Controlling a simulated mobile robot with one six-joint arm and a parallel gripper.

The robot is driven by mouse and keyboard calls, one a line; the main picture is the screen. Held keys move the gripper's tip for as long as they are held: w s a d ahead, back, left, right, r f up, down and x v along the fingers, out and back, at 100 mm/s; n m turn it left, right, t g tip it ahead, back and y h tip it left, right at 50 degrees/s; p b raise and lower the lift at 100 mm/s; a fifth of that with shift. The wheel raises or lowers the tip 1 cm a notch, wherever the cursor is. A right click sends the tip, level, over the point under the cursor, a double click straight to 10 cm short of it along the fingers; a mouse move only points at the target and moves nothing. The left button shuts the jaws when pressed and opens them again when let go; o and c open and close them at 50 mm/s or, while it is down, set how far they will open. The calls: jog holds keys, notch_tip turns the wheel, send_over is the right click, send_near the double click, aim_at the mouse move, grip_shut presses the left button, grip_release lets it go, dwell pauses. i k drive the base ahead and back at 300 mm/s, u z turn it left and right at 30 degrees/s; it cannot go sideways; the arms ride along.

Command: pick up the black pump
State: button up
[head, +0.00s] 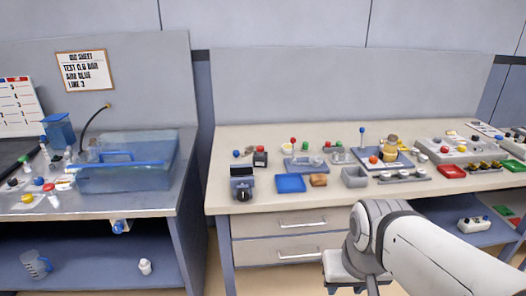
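A black, boxy device with a round dark front (242,186) stands near the front left edge of the right-hand bench. It looks like the black pump, but it is small here and I cannot be sure. A smaller black block (260,158) with a red knob stands behind it to the right. My white arm comes in from the lower right, in front of the bench.
The right bench (228,152) has a blue tray (290,183), a brown item (319,180) and a grey bin (355,177) beside the black device. A gap separates it from the left bench, which holds a clear blue tank (125,178). Drawers (285,222) sit below.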

aim_at(260, 159)
jog(key=u, duration=0.4)
jog(key=i, duration=1.65)
jog(key=u, duration=0.35)
